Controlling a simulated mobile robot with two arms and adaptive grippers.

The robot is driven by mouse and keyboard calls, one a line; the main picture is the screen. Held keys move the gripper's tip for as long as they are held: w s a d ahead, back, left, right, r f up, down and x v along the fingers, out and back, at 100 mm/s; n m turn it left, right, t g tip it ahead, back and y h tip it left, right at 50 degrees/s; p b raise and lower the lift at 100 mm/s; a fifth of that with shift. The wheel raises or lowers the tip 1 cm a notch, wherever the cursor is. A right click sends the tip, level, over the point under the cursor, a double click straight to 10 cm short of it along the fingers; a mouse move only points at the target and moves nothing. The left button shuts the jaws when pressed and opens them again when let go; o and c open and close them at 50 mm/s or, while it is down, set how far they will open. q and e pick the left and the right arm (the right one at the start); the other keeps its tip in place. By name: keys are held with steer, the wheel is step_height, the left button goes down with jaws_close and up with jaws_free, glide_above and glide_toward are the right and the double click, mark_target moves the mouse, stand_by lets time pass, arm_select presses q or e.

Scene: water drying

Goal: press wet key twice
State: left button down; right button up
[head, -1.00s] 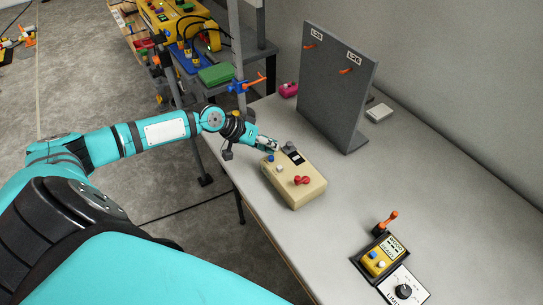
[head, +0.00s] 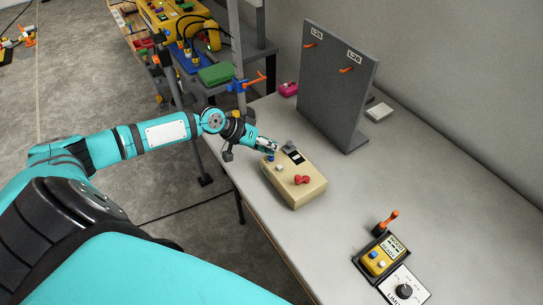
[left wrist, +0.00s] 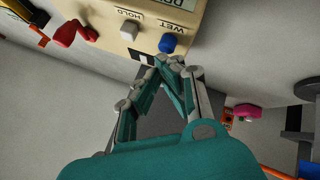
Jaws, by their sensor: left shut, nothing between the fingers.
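A beige device (head: 308,187) sits on the grey table, with a small dark display, a red knob, a white key and a blue key. In the left wrist view the device (left wrist: 105,12) fills the top. Its blue key (left wrist: 167,43) sits under the label WET and its white key (left wrist: 129,30) by the label HOLD. My left gripper (head: 274,150) is shut and empty at the device's far left end, near the blue key. In the left wrist view its fingertips (left wrist: 166,62) are just below the blue key; I cannot tell whether they touch it. My right gripper is not in view.
A grey upright panel (head: 335,90) with orange hooks stands behind the device. A yellow box (head: 378,262) and a dial plate (head: 404,290) are at the front right. A pink object (head: 288,89) and a white block (head: 379,112) lie farther back. The right of the table is clear.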

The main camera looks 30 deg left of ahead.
arm_select(q)
steer(key=shift+f, duration=0.35)
stand_by(0.6)
steer(key=shift+r+p, duration=0.6)
steer(key=shift+r, duration=0.2)
step_height(320, 180, up, 6)
steer(key=p, duration=0.5)
steer(key=shift+p, duration=0.35)
stand_by(0.4)
